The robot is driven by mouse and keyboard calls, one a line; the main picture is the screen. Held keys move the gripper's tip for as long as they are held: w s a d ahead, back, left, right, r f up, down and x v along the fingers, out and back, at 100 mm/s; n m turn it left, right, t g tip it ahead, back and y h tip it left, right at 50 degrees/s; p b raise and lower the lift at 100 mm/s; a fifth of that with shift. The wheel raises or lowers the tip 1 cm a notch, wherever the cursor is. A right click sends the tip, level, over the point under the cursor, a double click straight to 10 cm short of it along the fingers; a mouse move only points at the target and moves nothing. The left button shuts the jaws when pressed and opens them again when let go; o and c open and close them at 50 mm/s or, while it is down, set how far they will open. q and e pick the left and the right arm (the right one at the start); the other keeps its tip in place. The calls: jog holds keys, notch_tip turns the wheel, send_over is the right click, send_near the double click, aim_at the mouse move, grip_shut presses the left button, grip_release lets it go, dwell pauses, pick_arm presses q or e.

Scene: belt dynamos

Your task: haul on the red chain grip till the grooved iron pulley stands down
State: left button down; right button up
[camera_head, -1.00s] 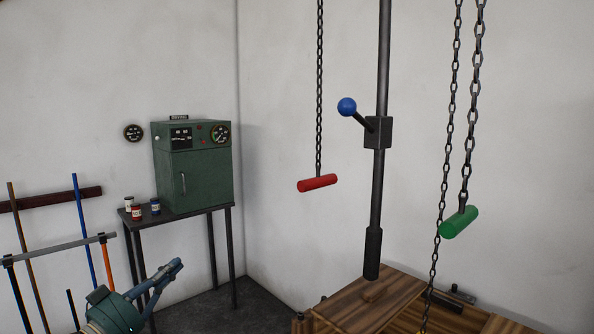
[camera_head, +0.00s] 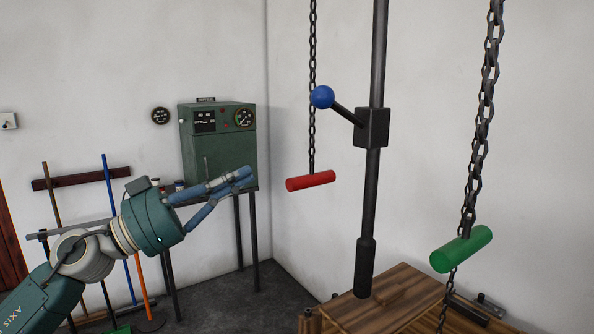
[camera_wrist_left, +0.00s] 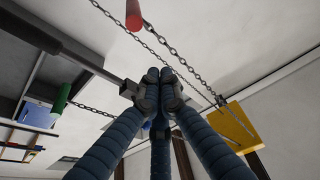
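The red chain grip (camera_head: 311,181) is a short red bar hanging from a dark chain (camera_head: 312,90), left of the dark vertical pole. My left gripper (camera_head: 248,178) appears left of the red grip in the head view, apart from it. Its blue fingers are drawn together at the tips with nothing between them. In the left wrist view the fingertips (camera_wrist_left: 163,82) meet below the red grip (camera_wrist_left: 133,15), whose chain runs to a yellow plate (camera_wrist_left: 237,125). I cannot make out the grooved iron pulley in either view. My right gripper is out of view.
A dark pole (camera_head: 376,60) with a blue-knobbed lever (camera_head: 321,97) stands right of the red grip. A green grip (camera_head: 461,249) hangs farther right above a wooden bench (camera_head: 370,309). A green cabinet (camera_head: 218,145) on a table stands behind my left gripper.

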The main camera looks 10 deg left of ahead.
pick_arm(q)
notch_tip(320, 180, up, 4)
jog(key=p, duration=0.6)
send_over(284, 186)
notch_tip(284, 186, down, 4)
jog(key=shift+r, duration=0.25)
jog(key=shift+a+f, duration=0.2)
jog(key=shift+f, duration=0.4)
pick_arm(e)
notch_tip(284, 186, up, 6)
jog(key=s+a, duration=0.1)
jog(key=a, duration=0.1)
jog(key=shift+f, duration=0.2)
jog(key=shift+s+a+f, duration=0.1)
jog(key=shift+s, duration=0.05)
